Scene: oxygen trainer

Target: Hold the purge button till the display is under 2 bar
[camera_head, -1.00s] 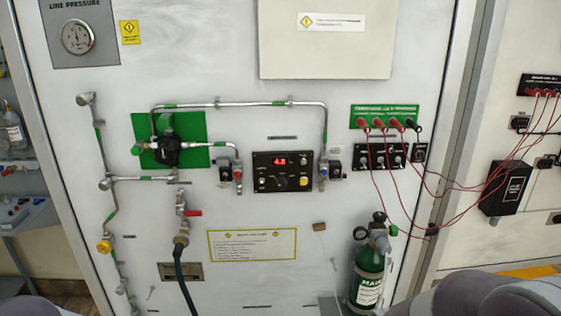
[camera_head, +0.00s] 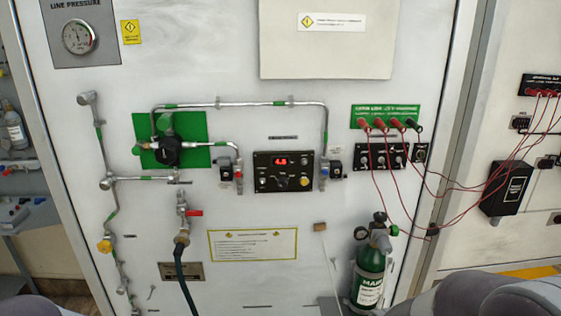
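A black control panel (camera_head: 284,172) is mounted at the middle of the white wall panel. Its small red lit display (camera_head: 281,161) is too small to read. A yellow button (camera_head: 304,182) sits at the panel's lower right, beside a dark knob or switch; I cannot read whether it is labelled as the purge button. Neither gripper is in view. Grey rounded parts at the bottom left and bottom right corners look like my own arms, well below and apart from the control panel.
A round line pressure gauge (camera_head: 78,37) is at the upper left. Metal pipes, a green-backed regulator (camera_head: 168,152), a red-handled valve (camera_head: 194,213) and a hose flank the panel. Red cables (camera_head: 400,190) hang at the right above a green cylinder (camera_head: 369,276).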

